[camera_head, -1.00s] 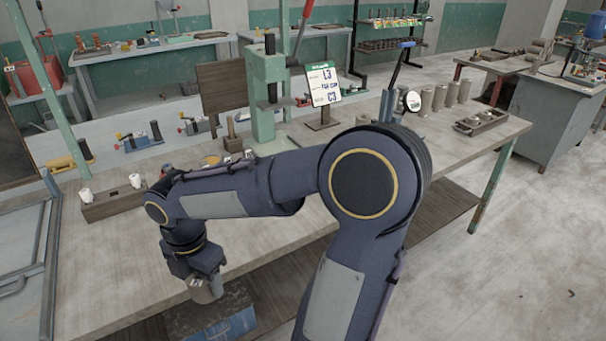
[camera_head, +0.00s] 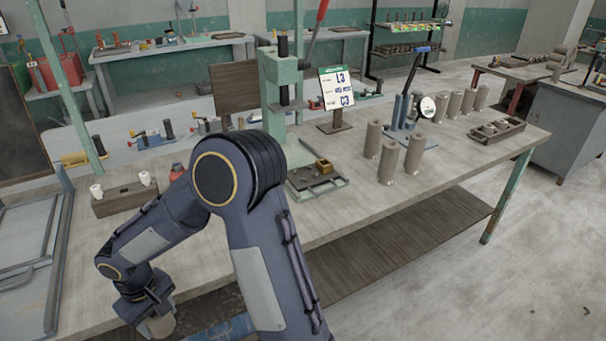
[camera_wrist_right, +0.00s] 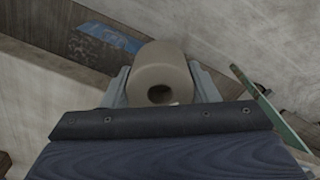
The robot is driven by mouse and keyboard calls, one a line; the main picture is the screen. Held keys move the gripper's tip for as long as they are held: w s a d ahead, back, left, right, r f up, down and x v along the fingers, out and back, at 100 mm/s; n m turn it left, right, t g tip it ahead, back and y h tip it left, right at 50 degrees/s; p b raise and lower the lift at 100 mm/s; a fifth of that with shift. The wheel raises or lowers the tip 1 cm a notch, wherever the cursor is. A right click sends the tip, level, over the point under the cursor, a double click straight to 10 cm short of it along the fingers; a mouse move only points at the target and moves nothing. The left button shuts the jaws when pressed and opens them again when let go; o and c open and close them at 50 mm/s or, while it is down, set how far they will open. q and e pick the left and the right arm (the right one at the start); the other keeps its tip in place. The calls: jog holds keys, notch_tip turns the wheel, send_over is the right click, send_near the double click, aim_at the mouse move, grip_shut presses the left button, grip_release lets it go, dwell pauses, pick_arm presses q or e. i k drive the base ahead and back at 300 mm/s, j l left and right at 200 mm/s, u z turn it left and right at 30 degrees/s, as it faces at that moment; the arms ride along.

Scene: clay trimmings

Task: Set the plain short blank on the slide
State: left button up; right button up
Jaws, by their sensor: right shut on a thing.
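My right gripper (camera_head: 153,311) is low at the bottom left in the head view, at the front edge of the bench. It is shut on a short grey-brown clay blank (camera_head: 161,326). In the wrist view the blank (camera_wrist_right: 163,68) lies between the two fingers, its end with a dark hole facing the camera. A dark flat fixture (camera_head: 316,181) with a small brass-coloured block sits at the foot of the green press; I cannot tell for certain that it is the slide. My left gripper is not in view.
The green press (camera_head: 283,80) stands mid-bench, beside a card (camera_head: 337,88) on a stand. Several taller clay cylinders (camera_head: 388,162) stand to its right, near a dial gauge (camera_head: 427,107). A wooden block (camera_head: 124,199) with white pieces is at left. The bench's front right is clear.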

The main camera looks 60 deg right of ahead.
aim_at(306, 175)
jog(key=k+l, duration=0.15)
jog(key=l, duration=0.25)
jog(key=k+l, duration=0.15)
jog(key=l, duration=0.2)
jog(key=k+l, duration=0.15)
jog(key=l, duration=0.25)
jog(key=k+l, duration=0.15)
jog(key=l, duration=0.2)
jog(key=k+l, duration=0.15)
jog(key=l, duration=0.25)
jog(key=k+l, duration=0.15)
jog(key=l, duration=0.25)
